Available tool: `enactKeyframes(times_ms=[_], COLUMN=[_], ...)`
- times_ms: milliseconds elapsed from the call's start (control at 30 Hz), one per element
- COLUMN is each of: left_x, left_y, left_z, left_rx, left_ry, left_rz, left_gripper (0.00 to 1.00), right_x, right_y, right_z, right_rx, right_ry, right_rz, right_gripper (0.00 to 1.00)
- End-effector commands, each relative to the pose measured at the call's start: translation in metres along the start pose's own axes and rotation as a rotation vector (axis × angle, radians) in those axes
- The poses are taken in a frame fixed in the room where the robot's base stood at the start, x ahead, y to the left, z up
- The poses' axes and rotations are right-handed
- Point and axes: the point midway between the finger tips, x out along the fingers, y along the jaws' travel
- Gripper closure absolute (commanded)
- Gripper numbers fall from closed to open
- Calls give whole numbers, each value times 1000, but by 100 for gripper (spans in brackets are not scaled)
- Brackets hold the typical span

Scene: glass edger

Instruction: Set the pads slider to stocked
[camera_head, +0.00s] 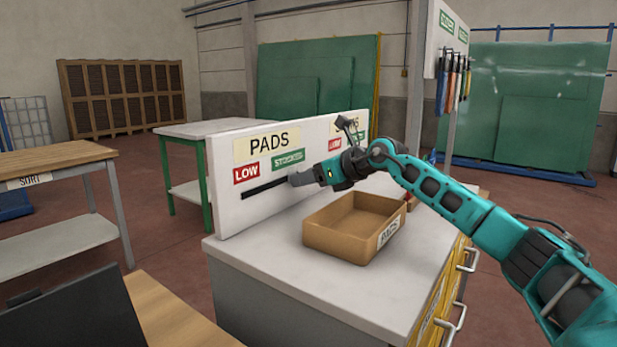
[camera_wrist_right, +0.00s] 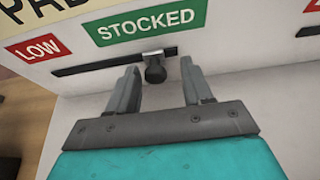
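The white panel (camera_head: 225,210) carries a PADS sign (camera_head: 268,143), a red LOW label (camera_head: 246,173) and a green STOCKED label (camera_head: 288,159). A dark horizontal slot (camera_head: 262,190) runs below the labels. In the right wrist view the dark slider knob (camera_wrist_right: 154,70) sits in the slot's right part, below the STOCKED label (camera_wrist_right: 147,22). My right gripper (camera_wrist_right: 160,82) is open, one finger on each side of the knob, nearer the left finger; contact is unclear. In the head view my right gripper (camera_head: 297,180) hides the knob. My left gripper is not in view.
An open cardboard box (camera_head: 340,238) labelled PADS stands on the white cabinet top (camera_head: 260,250) below my right arm. A second set of labels (camera_head: 335,144) is on the panel farther right, partly hidden. A wooden table (camera_head: 50,160) marked SORT stands at left.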

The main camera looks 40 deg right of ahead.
Motion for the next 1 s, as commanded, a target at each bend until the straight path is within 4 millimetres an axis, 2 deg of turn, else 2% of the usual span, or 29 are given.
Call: enactKeyframes(times_ms=[267, 367, 800, 1000], left_x=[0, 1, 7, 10], left_y=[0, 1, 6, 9], left_z=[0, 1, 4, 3], left_rx=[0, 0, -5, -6], left_ry=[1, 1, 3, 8], left_rz=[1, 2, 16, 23], left_gripper=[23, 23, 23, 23], right_x=[-7, -20, -103, -123], right_y=[0, 0, 0, 0], right_z=[-1, -2, -3, -2], right_rx=[-1, -2, -3, -1], right_ry=[3, 2, 5, 2], right_rz=[0, -1, -3, -1], right_gripper=[50, 50, 50, 50])
